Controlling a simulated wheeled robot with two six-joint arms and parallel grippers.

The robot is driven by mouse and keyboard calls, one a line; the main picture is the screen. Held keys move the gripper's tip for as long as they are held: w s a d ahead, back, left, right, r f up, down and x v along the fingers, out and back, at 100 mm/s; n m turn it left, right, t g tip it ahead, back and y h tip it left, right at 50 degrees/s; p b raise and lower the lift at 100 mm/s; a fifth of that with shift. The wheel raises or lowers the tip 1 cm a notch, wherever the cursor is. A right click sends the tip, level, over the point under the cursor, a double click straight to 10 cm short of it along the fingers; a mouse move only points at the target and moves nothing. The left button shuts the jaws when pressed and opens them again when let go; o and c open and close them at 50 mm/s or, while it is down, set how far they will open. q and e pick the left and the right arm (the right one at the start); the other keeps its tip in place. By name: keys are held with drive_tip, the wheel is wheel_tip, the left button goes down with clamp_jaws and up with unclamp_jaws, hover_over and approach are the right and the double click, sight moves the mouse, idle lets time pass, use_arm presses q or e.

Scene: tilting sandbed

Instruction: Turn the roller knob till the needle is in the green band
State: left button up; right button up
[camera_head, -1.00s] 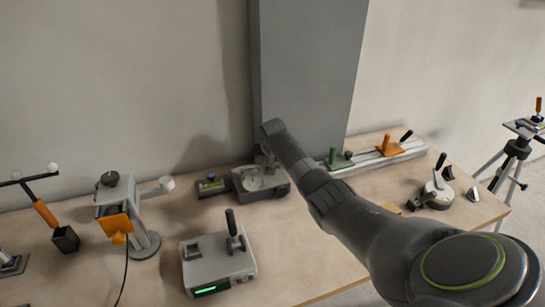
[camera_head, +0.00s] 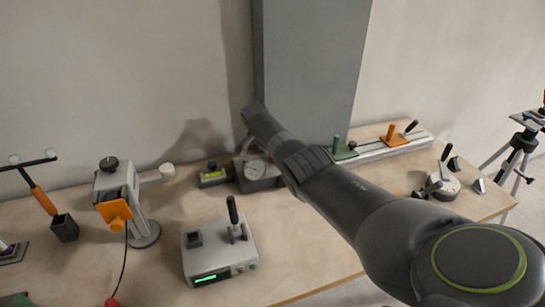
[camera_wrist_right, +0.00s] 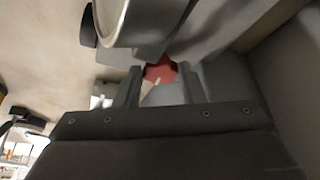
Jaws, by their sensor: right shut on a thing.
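A grey device with a round pale dial (camera_head: 256,169) stands at the back of the bench in the head view, partly covered by my right arm. Its needle and any green band are too small to read. In the right wrist view a red knob (camera_wrist_right: 160,70) sits between the two dark fingers of my right gripper (camera_wrist_right: 160,82), which is shut on it. A pale mark shows on the knob. In the head view my right fingertips are hidden. My left gripper is not in view.
A small block with a yellow-green part (camera_head: 212,176) sits left of the dial. A grey column (camera_head: 310,65) rises behind. A box with a lever (camera_head: 220,250) stands in front, a clamp stand (camera_head: 145,232) left, a slide rail (camera_head: 385,149) right.

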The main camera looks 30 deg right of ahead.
drive_tip(key=shift+w+r, duration=0.1)
idle(0.5)
drive_tip(key=o, duration=1)
drive_tip(key=shift+a+r, duration=0.2)
drive_tip(key=shift+r, duration=0.2)
drive_tip(key=v, duration=1.6)
drive_tip(key=shift+a+r, duration=0.15)
drive_tip(key=shift+a, duration=0.05)
